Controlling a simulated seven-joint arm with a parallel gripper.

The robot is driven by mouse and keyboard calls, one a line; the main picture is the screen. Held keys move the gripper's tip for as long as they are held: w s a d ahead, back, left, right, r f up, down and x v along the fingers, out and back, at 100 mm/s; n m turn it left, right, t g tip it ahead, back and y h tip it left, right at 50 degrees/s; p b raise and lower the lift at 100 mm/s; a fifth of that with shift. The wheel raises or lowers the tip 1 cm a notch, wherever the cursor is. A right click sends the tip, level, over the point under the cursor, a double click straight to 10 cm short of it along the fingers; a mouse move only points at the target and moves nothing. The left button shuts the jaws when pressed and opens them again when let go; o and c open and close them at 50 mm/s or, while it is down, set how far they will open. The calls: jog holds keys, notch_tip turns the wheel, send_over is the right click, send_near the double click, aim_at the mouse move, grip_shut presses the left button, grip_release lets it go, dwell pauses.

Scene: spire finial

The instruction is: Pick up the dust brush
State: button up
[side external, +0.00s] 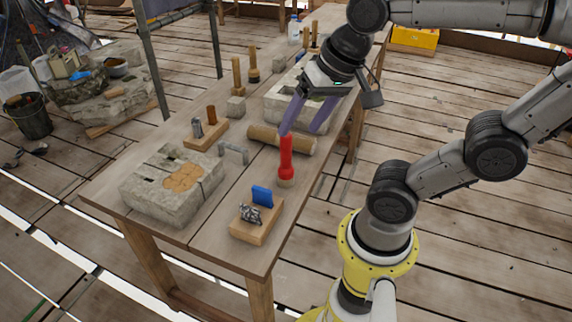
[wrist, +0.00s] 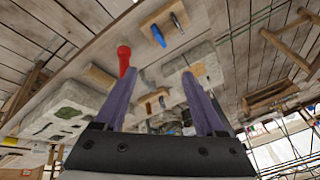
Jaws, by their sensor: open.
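A red-handled tool (side external: 286,155) with a tan lower end stands upright near the right edge of the workbench; it looks like the dust brush. In the wrist view its red part (wrist: 123,58) shows just left of and beyond the left finger's tip. My gripper (side external: 300,131) is open, its two purple fingers pointing down above the bench, just behind the red tool and over a wooden cylinder (side external: 265,138). In the wrist view nothing is between the fingers (wrist: 160,73).
The workbench (side external: 190,245) also holds a stone block (side external: 150,200), a wooden block with a blue piece (side external: 262,195), a small wooden rack (side external: 205,135), a metal staple (side external: 234,152) and a second stone block (side external: 275,105). Upright wooden-handled tools (side external: 237,75) stand farther back.

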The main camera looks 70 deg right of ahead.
jog(key=w+d+m+g, duration=0.3)
jog(key=w+d+m, duration=0.35)
jog(key=m, duration=0.25)
jog(key=m+g, duration=0.2)
jog(key=m, duration=0.1)
send_over(286, 151)
jog(key=d, duration=0.1)
notch_tip(286, 151, down, 5)
jog(key=shift+w+r, duration=0.1)
jog(key=shift+w, duration=0.05)
notch_tip(286, 151, down, 8)
jog(key=shift+f, duration=0.1)
jog(key=shift+w+d+f, duration=0.1)
jog(key=shift+f, duration=1.25)
jog(key=shift+w+d+f, duration=0.1)
jog(key=shift+f, duration=1.25)
grip_shut()
